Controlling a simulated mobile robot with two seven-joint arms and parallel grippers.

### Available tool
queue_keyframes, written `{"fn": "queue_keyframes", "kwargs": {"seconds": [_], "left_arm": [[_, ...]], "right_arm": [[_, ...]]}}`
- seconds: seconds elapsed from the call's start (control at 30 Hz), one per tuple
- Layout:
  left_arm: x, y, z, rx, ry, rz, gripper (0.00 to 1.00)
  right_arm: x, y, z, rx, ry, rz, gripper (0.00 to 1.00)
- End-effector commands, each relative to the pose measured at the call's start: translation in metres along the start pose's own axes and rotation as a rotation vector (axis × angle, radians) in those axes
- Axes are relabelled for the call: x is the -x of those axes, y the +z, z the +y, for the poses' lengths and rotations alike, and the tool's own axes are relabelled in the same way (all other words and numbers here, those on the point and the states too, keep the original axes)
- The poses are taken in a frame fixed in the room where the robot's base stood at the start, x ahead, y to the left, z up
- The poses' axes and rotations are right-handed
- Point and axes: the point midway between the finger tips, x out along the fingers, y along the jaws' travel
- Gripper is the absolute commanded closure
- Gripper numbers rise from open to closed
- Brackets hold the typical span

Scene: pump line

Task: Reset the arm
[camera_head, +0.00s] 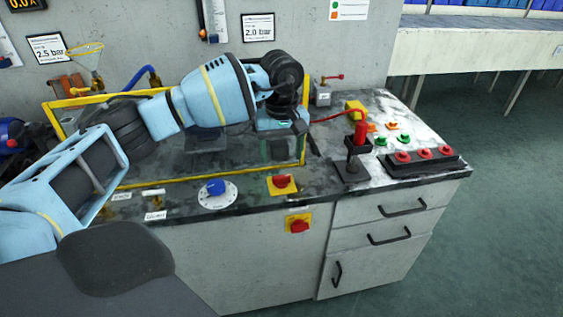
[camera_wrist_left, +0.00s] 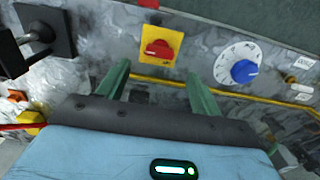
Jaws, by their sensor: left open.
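My left arm (camera_head: 215,92) reaches in from the left over the workbench (camera_head: 250,250). Its gripper (camera_head: 281,148) points down above the bench top, behind the red knob on a yellow plate (camera_head: 282,184). In the left wrist view the two green fingers of the left gripper (camera_wrist_left: 158,88) stand wide apart with nothing between them. The red knob (camera_wrist_left: 157,48) and the blue dial (camera_wrist_left: 243,71) lie beyond the fingertips there. My right gripper is not in view.
A red-handled tool (camera_head: 360,133) stands in a black holder (camera_head: 352,170). A black box with red buttons (camera_head: 425,161) sits at the right end. A yellow frame (camera_head: 215,168) borders the area under the arm. A second red knob (camera_head: 299,226) is on the cabinet front.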

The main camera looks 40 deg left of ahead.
Motion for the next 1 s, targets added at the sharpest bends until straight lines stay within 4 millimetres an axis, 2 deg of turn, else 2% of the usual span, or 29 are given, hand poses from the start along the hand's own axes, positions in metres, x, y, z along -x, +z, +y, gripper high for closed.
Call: {"fn": "queue_keyframes", "kwargs": {"seconds": [0.2, 0.73, 0.87, 0.97, 1.0], "left_arm": [[0.01, 0.0, 0.0, -0.001, 0.0, 0.0, 0.35], [0.007, 0.004, 0.002, 0.0, 0.005, -0.009, 0.35], [-0.012, 0.029, 0.017, 0.011, 0.052, -0.091, 0.35], [-0.035, 0.071, 0.038, 0.048, 0.123, -0.229, 0.35], [-0.044, 0.092, 0.046, 0.074, 0.154, -0.3, 0.35]], "right_arm": [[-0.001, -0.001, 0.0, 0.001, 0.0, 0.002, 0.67], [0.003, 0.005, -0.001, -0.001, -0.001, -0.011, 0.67], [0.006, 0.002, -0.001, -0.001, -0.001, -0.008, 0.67], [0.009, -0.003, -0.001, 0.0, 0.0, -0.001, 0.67], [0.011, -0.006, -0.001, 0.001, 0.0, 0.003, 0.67]]}}
